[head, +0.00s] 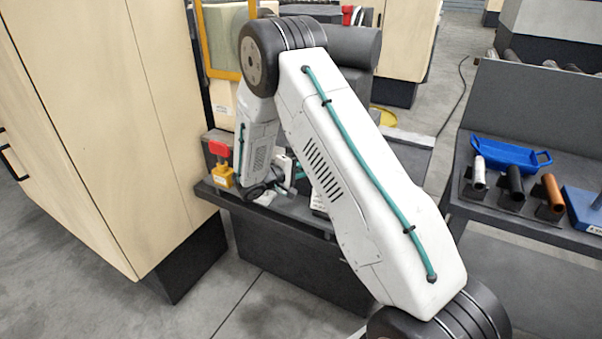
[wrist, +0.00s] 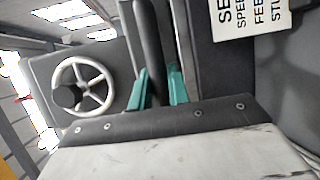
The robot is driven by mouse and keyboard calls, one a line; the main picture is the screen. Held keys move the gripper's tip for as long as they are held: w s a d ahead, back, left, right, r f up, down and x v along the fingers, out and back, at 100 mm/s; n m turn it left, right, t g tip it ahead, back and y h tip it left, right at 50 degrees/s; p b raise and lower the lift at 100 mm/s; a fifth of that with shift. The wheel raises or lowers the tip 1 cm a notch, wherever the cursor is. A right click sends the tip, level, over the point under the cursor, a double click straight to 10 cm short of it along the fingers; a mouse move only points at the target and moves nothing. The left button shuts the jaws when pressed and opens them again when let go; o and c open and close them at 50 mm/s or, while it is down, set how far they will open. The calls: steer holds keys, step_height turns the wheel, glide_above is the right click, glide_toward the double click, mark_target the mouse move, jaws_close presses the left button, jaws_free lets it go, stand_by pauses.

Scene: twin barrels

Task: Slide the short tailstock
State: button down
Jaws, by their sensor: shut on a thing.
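In the wrist view, the two teal fingertips of my gripper (wrist: 160,88) stand on either side of a dark upright bar (wrist: 148,40) and are shut on it. In the head view, my gripper reaches down to the dark machine bed, and my arm hides most of the tailstock there.
A white lettered plate (wrist: 252,15) is at the top right of the wrist view. In the head view, a red-topped yellow part (head: 222,175) stands left of my gripper. A wooden cabinet (head: 100,120) is close on the left. A bench with a blue tray (head: 510,156) is at right.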

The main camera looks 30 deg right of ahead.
steer(key=shift+w+a, duration=0.1)
steer(key=shift+w, duration=0.1)
steer(key=c, duration=1.3)
jaws_free()
steer(key=shift+a, duration=0.1)
steer(key=a, duration=0.2)
steer(key=a+r, duration=0.1)
steer(key=a, duration=0.4)
steer(key=shift+s+a+r, duration=0.2)
steer(key=shift+s+a, duration=0.05)
steer(key=shift+s, duration=0.15)
